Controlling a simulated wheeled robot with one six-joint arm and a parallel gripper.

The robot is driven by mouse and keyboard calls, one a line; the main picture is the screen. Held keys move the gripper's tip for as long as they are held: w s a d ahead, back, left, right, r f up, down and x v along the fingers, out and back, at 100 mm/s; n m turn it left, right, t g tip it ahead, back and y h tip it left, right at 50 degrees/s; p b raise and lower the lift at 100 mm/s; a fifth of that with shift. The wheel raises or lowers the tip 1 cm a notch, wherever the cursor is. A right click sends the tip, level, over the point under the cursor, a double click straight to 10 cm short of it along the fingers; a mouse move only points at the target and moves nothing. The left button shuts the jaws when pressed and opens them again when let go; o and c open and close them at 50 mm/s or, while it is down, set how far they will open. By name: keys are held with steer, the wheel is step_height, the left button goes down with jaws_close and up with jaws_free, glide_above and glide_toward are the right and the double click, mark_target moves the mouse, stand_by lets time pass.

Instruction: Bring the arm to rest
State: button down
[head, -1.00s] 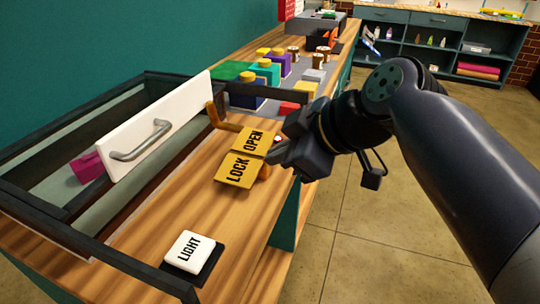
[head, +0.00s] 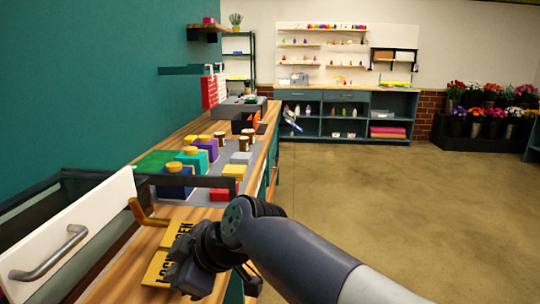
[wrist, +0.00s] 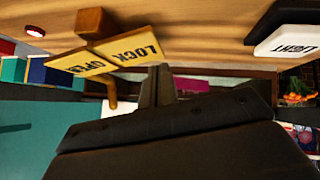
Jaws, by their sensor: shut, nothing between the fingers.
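My gripper (head: 185,283) is low in the head view, over the wooden counter next to the yellow LOCK/OPEN sign (head: 165,262), part of which it hides. In the wrist view the shut fingers (wrist: 158,85) point toward the sign (wrist: 105,58), with nothing between them. I cannot tell whether they touch the sign. My arm reaches in from the lower right.
A white panel with a metal handle (head: 48,254) and a dark frame stand at the left. An orange lever (head: 147,213) is beside the sign. Colored boxes (head: 190,160) line the counter behind. The floor (head: 400,200) at right is clear.

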steer(key=shift+w+f+b, duration=0.25)
steer(key=shift+f+b, duration=0.15)
steer(key=shift+f, duration=0.45)
steer(key=shift+w+f+b, duration=0.2)
steer(key=shift+f+b, duration=0.15)
steer(key=shift+f, duration=0.45)
